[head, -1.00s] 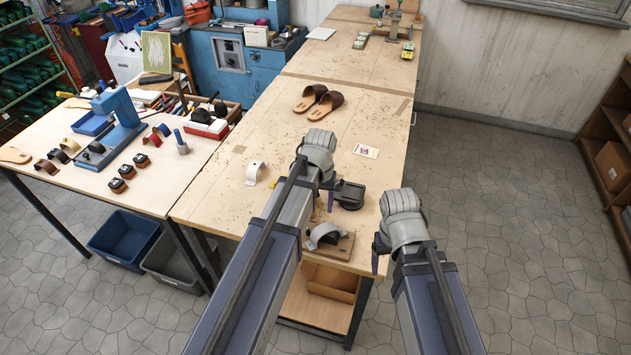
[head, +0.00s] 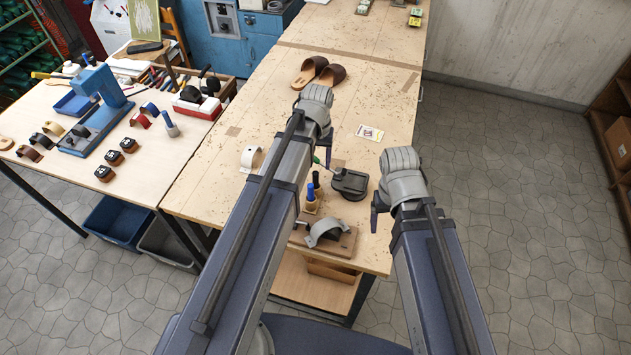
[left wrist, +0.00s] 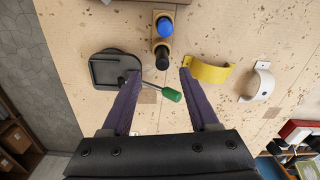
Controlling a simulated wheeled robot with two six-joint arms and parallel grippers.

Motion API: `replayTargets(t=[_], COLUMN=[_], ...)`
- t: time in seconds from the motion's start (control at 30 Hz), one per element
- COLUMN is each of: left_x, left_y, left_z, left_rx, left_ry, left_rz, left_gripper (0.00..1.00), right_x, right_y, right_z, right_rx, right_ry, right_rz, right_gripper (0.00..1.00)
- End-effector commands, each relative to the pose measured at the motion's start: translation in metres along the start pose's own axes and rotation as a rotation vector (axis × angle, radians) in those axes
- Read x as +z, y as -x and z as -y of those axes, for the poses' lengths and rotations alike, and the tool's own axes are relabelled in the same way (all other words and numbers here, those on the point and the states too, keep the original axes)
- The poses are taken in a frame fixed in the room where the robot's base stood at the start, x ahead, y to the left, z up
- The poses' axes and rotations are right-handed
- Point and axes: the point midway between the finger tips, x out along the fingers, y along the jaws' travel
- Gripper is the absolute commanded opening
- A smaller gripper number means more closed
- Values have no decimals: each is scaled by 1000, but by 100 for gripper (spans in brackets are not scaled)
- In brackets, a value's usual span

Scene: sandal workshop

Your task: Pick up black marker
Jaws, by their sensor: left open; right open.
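The black marker (head: 317,180) stands upright in a small wooden holder beside a blue-capped marker (head: 310,193). In the left wrist view, the black marker (left wrist: 162,56) appears just beyond and between the fingertips of my left gripper (left wrist: 159,77), and the blue cap (left wrist: 165,27) is behind it. My left gripper is open and empty; in the head view its fingers are partly hidden by my own wrist. My right gripper (head: 377,211) is open and empty near the table's right edge.
A black dish-like tool (head: 350,184) and a green-handled tool (left wrist: 168,93) lie close to the markers. A yellow strap (left wrist: 207,71) and a white strap (left wrist: 259,82) are nearby. A grey strap (head: 325,230) sits on a board at the front. Sandals (head: 318,72) lie further back.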

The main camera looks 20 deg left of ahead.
Motion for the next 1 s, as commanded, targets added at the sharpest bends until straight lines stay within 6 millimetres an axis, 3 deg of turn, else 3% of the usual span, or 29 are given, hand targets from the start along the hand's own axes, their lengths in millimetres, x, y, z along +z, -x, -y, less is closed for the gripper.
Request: replayTargets(t=[0.2,0.47,0.83,1.0], left_x=[0,1,5,5], left_y=[-22,-25,-67,-75], left_z=[0,1,4,4], left_rx=[0,0,0,0], left_ry=[0,0,0,0], left_rz=[0,0,0,0], left_gripper=[61,61,61,61], right_x=[-2,-2,-4,-5], right_y=[-22,-25,-66,-74], right_z=[2,2,6,7], right_rx=[0,0,2,3], right_ry=[-1,0,8,11], right_rz=[-1,-1,-1,-1], right_gripper=[79,79,79,79])
